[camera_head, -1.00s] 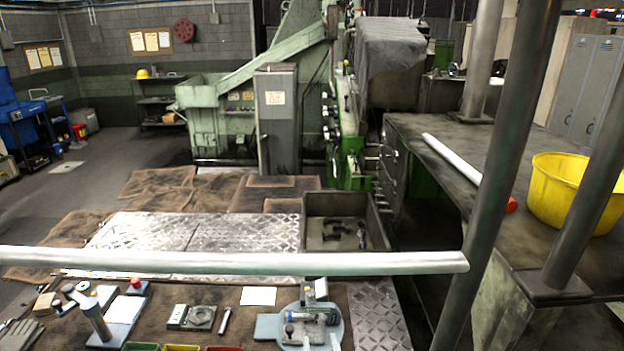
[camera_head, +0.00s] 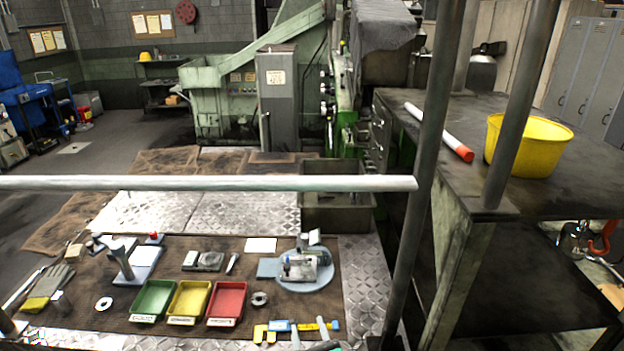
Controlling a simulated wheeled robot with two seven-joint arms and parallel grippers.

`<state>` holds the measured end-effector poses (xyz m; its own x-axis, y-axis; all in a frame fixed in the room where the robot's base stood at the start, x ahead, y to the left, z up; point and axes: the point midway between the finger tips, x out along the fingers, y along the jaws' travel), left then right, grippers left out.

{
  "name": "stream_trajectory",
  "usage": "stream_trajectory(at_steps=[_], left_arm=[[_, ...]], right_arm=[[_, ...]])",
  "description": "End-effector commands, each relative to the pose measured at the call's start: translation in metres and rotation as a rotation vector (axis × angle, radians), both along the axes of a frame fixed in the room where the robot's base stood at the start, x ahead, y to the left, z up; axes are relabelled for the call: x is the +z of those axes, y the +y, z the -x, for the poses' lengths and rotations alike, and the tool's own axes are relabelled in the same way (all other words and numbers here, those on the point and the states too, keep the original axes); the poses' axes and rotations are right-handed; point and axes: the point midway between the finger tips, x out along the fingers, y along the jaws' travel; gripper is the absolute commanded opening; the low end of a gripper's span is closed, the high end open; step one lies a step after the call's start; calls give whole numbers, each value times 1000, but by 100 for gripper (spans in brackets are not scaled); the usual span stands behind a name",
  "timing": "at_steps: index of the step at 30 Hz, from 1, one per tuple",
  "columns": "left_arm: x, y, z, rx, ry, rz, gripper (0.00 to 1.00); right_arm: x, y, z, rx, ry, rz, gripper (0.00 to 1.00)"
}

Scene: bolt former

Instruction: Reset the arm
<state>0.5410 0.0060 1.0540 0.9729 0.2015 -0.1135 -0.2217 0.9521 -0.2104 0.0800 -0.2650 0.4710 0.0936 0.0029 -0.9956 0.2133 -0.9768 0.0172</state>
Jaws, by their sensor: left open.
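My left gripper (camera_head: 309,332) shows only at the bottom edge, a little right of centre. Its two pale fingertips point up and stand apart, so it is open. I see nothing held between them. Behind the fingertips a blue and yellow tool (camera_head: 280,326) lies on the brown work mat (camera_head: 205,275). The rest of the left arm is cut off by the frame. My right gripper is not in view.
A pale horizontal rail (camera_head: 210,183) and a dark post (camera_head: 425,190) stand in front. Green (camera_head: 153,300), yellow (camera_head: 189,301) and red (camera_head: 226,303) trays sit on the mat. A clamp fixture (camera_head: 304,268) stands right of them. A yellow tub (camera_head: 535,145) is on the right bench.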

Motion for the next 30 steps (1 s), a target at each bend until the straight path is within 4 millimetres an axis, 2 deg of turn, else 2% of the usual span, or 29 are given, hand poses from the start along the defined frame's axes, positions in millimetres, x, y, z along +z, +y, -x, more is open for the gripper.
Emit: stream_trajectory(at_steps=[8, 13, 17, 21, 24, 30], left_arm=[[-30, 48, 23, 161, 116, 392, 44], [-55, 89, 51, 344, 190, 735, 44], [-79, 130, 91, 585, 241, 1098, 44], [-93, 169, 142, 894, 248, 1479, 44], [-95, 186, 173, 1078, 230, 1671, 44], [-91, 206, 215, 1345, 180, 1907, 44]], right_arm=[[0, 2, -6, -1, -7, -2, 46], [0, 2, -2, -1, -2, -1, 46], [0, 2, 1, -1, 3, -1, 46], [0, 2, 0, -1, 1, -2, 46], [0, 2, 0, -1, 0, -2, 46], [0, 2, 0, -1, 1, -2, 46]])
